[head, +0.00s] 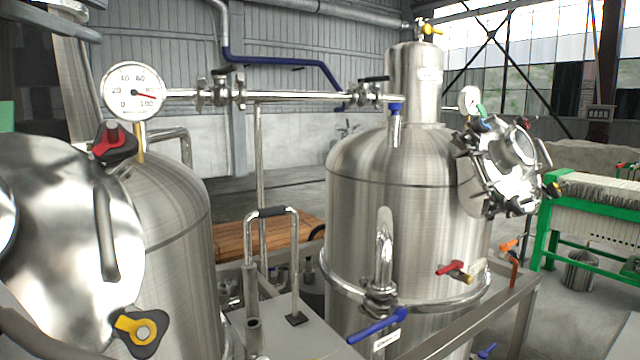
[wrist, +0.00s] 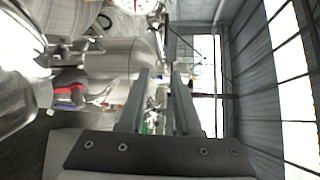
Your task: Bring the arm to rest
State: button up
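My gripper (wrist: 160,76) shows in the wrist view. Its two dark fingers stand apart with a clear gap and nothing between them. I cannot make out the gripper in the head view. A steel tank (head: 400,220) with a domed top stands right of centre in the head view. A second steel tank (head: 170,220) stands at the left. In the wrist view the picture is turned sideways, and a steel tank (wrist: 115,65) lies to the left of the fingers. The fingers appear apart from it, though their distance is hard to tell.
A round gauge (head: 133,90) and a steel pipe (head: 290,96) run above the tanks. A blue-handled valve (head: 378,325) and a red-handled valve (head: 455,268) stick out from the right tank. A green frame (head: 545,235) stands at the far right, with open floor beside it.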

jog(key=w+d+f+n+g, duration=0.2)
jog(key=w+d+f, duration=0.1)
jog(key=w+d, duration=0.45)
jog(key=w+d+f+n+g, duration=0.1)
jog(key=w+d+f+g, duration=0.15)
jog(key=w+d, duration=0.5)
jog(key=d+f+n+g+y, duration=0.3)
jog(key=d+f+n, duration=0.5)
jog(key=d+f, duration=0.9)
jog(key=s+d+f+n+g, duration=0.1)
jog(key=s+d+f+n, duration=0.1)
jog(key=s+f, duration=0.5)
jog(key=s+d+f+n+g, duration=0.1)
jog(key=s+d+f+n, duration=0.1)
jog(key=s+f+n, duration=0.3)
jog(key=s+d+f+n+g, duration=0.1)
jog(key=s+f+n, duration=0.3)
jog(key=s+f, duration=0.7)
jog(key=shift+s+d, duration=0.2)
jog(key=shift+d, duration=0.6)
jog(key=shift+a, duration=0.1)
